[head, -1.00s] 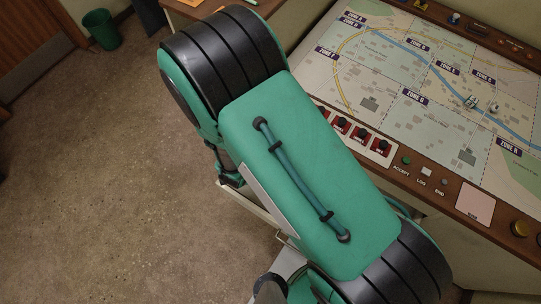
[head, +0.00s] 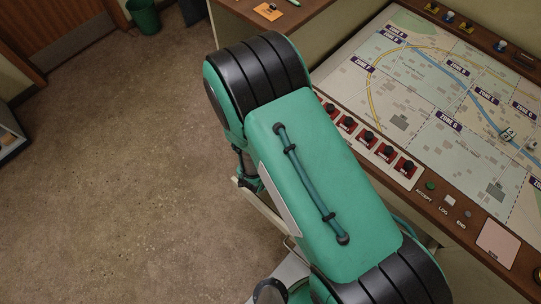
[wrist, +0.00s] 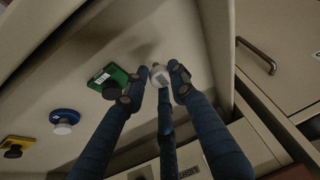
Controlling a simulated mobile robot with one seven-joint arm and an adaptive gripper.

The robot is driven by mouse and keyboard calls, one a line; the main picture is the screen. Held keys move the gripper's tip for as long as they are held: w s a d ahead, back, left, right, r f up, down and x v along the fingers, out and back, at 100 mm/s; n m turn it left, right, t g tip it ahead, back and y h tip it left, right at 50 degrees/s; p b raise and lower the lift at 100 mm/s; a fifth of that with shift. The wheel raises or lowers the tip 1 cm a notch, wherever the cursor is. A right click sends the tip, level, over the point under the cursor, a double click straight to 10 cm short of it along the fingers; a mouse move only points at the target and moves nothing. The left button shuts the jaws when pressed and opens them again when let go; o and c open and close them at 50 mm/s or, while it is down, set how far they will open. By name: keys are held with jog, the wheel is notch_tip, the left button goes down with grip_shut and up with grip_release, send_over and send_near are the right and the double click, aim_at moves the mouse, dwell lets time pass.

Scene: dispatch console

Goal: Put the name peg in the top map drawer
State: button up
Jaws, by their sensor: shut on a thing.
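My gripper (wrist: 156,84) shows only in the wrist view, with its blue fingers closing on a small white peg-like piece (wrist: 158,73). A pale label-like face shows below its rounded top. I take it for the name peg, but no name can be read. A green block with a white label (wrist: 108,80) lies just left of the fingertips, on a pale surface. A drawer front with a dark metal handle (wrist: 257,55) is at the right of the wrist view. Which drawer it is cannot be told. In the head view my arm hides the gripper.
A blue piece with a white knob (wrist: 65,118) and a yellow piece with a black knob (wrist: 15,146) are on the same pale surface. The map console (head: 437,195) fills the right of the head view. Open floor (head: 120,180) lies to the left; a green bin (head: 143,15) stands behind.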

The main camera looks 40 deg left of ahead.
jog(key=shift+f+b, duration=0.45)
jog(key=shift+f, duration=1.3)
jog(key=shift+f, duration=0.1)
jog(key=o, duration=0.8)
jog(key=p+v, duration=0.3)
jog(key=v, duration=0.9)
